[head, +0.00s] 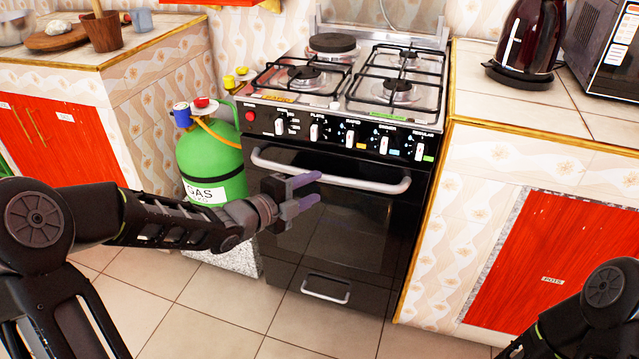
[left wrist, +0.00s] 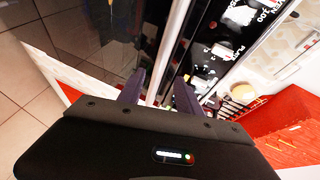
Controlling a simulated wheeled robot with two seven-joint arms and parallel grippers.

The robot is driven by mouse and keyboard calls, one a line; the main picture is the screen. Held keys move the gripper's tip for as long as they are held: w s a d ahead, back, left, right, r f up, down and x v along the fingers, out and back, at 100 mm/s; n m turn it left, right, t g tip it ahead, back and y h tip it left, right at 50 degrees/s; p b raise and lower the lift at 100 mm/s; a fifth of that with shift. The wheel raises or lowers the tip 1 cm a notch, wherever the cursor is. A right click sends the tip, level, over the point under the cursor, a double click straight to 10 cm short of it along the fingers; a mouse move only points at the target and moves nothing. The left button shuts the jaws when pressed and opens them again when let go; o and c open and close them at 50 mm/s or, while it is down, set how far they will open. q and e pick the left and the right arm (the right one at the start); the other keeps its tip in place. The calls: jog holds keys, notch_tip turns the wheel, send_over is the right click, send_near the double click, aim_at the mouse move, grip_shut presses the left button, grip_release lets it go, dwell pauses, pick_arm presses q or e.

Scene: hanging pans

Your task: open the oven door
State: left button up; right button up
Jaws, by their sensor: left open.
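The oven door (head: 345,225) is a dark glossy panel on the front of the stove and is shut. Its handle (head: 365,184) is a curved silver bar across the top of the door. My left gripper (head: 316,189) is open in front of the door, its upper finger overlapping the handle's lower edge in the head view. In the left wrist view, a pale bar that looks like the handle (left wrist: 168,62) runs between the two open fingers (left wrist: 159,92). I cannot tell whether they touch it. My right gripper is out of view; only part of that arm shows at bottom right.
A green gas bottle (head: 212,160) stands left of the stove, close to my left arm. Stove knobs (head: 350,138) line the panel above the handle. A counter with a red cupboard door (head: 550,260) is at right. The tiled floor (head: 290,335) before the stove is clear.

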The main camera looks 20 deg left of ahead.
aim_at(329, 181)
pick_arm(q)
jog(key=shift+w+d+f, duration=0.1)
dwell(0.3)
jog(key=b+x, duration=0.1)
jog(key=x, duration=0.6)
jog(key=shift+w+d+f+b, duration=0.1)
jog(key=shift+w+d+b, duration=0.05)
jog(key=shift+w+b, duration=0.15)
grip_shut()
dwell(1.2)
